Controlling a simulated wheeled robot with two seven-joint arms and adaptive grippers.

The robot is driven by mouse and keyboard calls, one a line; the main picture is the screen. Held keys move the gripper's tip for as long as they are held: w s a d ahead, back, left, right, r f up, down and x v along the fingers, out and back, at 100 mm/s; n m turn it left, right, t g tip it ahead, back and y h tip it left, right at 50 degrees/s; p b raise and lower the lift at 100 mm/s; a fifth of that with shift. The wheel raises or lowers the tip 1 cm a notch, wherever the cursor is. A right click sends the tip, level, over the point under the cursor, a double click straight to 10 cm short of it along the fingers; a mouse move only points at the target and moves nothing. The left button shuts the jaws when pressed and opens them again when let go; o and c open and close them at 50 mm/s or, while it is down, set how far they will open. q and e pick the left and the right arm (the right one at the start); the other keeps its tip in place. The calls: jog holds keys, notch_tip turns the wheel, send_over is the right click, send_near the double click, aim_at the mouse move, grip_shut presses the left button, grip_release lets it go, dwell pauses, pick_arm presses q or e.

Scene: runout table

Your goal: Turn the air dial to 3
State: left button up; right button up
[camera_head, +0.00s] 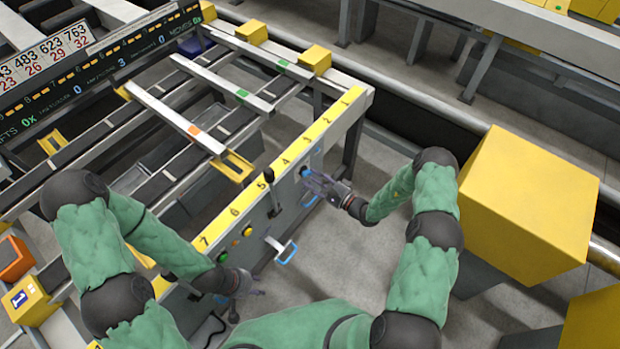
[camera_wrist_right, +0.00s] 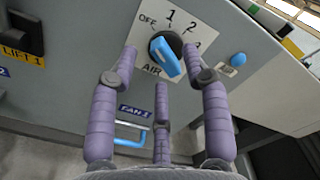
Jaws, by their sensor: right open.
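The air dial (camera_wrist_right: 166,54) is a blue knob on a dark round base, set in a white plate marked OFF, 1, 2 and AIR. A further mark at the right is partly hidden by a finger. The knob slants from upper left to lower right; I cannot tell for sure which mark it points at. My right gripper (camera_wrist_right: 161,85) is open, its purple fingers spread to the left, right and below the knob, with no clear contact. In the head view it is at the panel (camera_head: 314,180). My left gripper (camera_head: 246,296) is low beside the panel, fingers apart and empty.
A blue button (camera_wrist_right: 238,59) sits right of the dial. A large yellow box (camera_head: 525,200) stands at the right. Floor between is clear.

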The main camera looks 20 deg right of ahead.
jog(key=shift+x, duration=1)
grip_shut()
